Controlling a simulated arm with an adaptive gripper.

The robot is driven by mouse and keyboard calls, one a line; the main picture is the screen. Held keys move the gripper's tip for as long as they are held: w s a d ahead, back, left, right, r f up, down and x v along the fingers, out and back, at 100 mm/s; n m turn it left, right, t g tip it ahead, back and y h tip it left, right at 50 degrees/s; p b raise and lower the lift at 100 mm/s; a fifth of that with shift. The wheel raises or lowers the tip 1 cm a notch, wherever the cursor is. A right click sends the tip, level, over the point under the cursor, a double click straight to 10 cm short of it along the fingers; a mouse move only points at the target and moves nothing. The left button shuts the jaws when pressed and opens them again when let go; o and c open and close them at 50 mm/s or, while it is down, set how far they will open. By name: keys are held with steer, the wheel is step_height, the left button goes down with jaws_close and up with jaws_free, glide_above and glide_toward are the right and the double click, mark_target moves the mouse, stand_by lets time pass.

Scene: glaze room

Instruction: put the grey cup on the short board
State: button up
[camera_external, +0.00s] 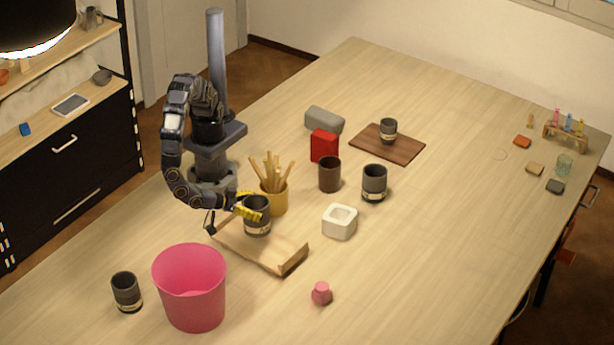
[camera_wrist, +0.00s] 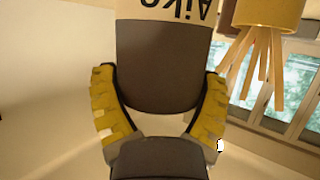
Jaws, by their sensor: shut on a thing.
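My gripper (camera_external: 250,207) is shut on a grey cup (camera_external: 258,222) with a pale label band. It holds the cup upright over the light wooden board (camera_external: 277,254); I cannot tell whether the cup's base touches it. In the wrist view the gripper (camera_wrist: 160,120) has its yellow fingers on both sides of the cup (camera_wrist: 163,65), whose lettering appears upside down. A darker brown board (camera_external: 405,151) lies farther back with a smaller grey cup (camera_external: 388,128) on it. Other grey cups stand on the table right of centre (camera_external: 374,180) and at front left (camera_external: 126,290).
A yellow pot of wooden sticks (camera_external: 274,198) stands close behind the held cup. A pink bin (camera_external: 190,285) stands in front of the light board. A white block (camera_external: 340,222), brown cup (camera_external: 329,175) and red box (camera_external: 324,146) stand to the right.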

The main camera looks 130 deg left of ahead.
steer(key=shift+w+d+f, duration=0.1)
steer(key=shift+w+f, duration=0.2)
steer(key=shift+f, duration=1.55)
steer(key=o, duration=1)
steer(key=shift+f, duration=0.1)
steer(key=v, duration=1.2)
